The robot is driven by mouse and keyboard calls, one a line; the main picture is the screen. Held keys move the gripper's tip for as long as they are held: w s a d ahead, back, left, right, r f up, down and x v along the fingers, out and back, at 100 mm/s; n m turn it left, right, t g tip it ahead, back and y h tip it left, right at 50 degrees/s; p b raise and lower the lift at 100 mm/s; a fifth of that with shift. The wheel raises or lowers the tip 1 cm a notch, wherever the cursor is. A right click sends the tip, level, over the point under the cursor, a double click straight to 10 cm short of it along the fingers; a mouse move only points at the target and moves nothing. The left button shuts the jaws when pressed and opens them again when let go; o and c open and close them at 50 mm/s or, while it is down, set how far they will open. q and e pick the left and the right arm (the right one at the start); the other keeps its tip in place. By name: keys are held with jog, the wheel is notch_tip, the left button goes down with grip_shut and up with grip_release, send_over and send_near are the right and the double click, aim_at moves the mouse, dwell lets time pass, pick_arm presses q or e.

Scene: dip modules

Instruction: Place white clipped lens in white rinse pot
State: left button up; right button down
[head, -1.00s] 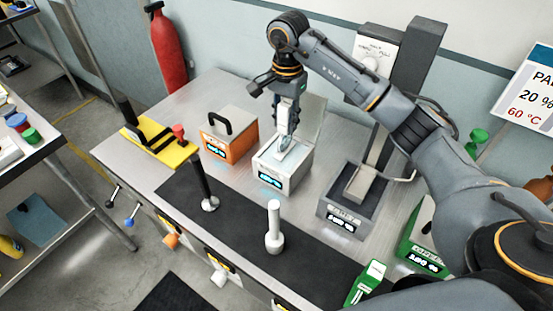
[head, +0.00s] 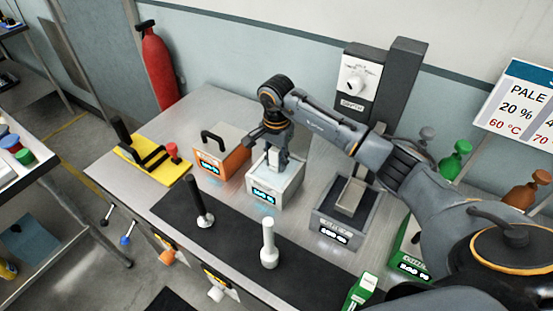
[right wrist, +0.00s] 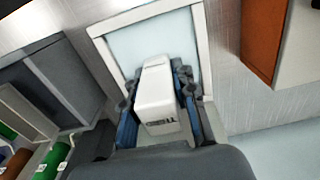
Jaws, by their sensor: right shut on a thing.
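My right gripper (head: 276,157) points down over the white rinse pot (head: 291,190), a square white box with a lit display on its front. In the right wrist view, the gripper (right wrist: 160,105) is shut on a white block with a dark printed label, the white clipped lens (right wrist: 157,90). The fingers sit on both sides of it. The pot's white rim (right wrist: 205,50) and pale blue inside show behind it. The lens part is hidden below the block, and I cannot tell whether it touches the pot. My left gripper is not in view.
An orange box (head: 222,163) with a black handle stands left of the pot. A grey box (head: 342,230) and a tall dark device (head: 400,75) stand to the right. A white-handled tool (head: 269,245) and a black-handled tool (head: 198,205) stand upright on the black mat in front.

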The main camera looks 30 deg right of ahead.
jog(key=c, duration=1.1)
grip_release()
jog(key=shift+f, duration=0.1)
jog(key=shift+o, duration=0.2)
jog(key=shift+r+p, duration=0.35)
jog(key=shift+p, duration=0.05)
notch_tip(320, 180, up, 10)
jog(key=b, duration=0.4)
jog(key=shift+r, duration=0.9)
